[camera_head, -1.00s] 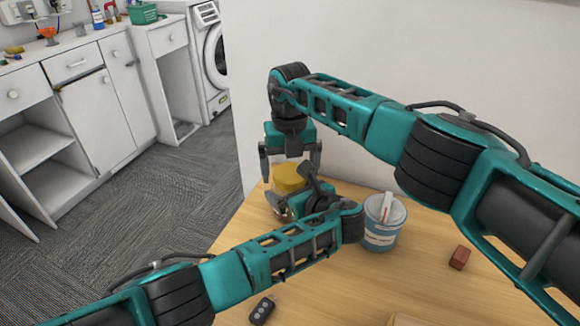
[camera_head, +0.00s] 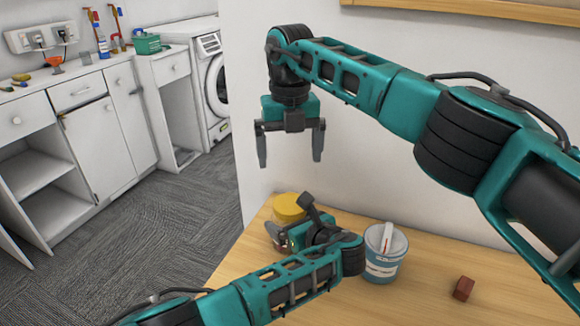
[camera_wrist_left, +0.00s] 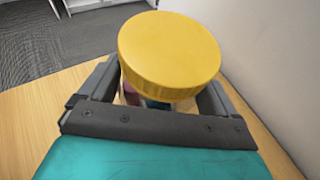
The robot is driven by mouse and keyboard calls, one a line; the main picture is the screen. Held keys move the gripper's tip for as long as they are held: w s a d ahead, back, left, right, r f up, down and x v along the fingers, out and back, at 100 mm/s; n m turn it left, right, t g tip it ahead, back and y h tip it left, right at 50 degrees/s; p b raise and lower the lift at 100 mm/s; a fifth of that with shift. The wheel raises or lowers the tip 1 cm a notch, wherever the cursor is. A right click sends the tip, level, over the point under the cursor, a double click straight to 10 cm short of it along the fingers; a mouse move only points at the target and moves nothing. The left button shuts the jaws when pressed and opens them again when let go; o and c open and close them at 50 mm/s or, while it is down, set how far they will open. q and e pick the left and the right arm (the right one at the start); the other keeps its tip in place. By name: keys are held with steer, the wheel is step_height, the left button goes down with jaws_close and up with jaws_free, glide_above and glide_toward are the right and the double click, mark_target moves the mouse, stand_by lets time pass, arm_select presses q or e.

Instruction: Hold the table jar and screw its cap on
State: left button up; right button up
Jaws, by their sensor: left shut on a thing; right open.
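The yellow cap (camera_head: 289,206) sits on top of the table jar (camera_head: 283,243), which stands on the wooden table and is mostly hidden by my left gripper. In the left wrist view the cap (camera_wrist_left: 170,52) looks roughly level on the jar; how tightly it is seated I cannot tell. My left gripper (camera_head: 288,225) is shut around the jar just below the cap, with a finger on each side. My right gripper (camera_head: 290,148) is open and empty, pointing down, above the cap and clear of it.
A blue and white bucket (camera_head: 382,262) with a light tool in it stands right of my left gripper. A red-brown block (camera_head: 464,288) lies farther right on the table (camera_head: 415,285). A white wall (camera_head: 400,170) rises behind. Cabinets and a washing machine are at the far left.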

arm_select(q)
steer(key=o, duration=1.8)
steer(key=shift+c, duration=0.2)
steer(key=p+v, duration=0.2)
steer(key=v, duration=1.1)
steer(key=shift+f, duration=0.1)
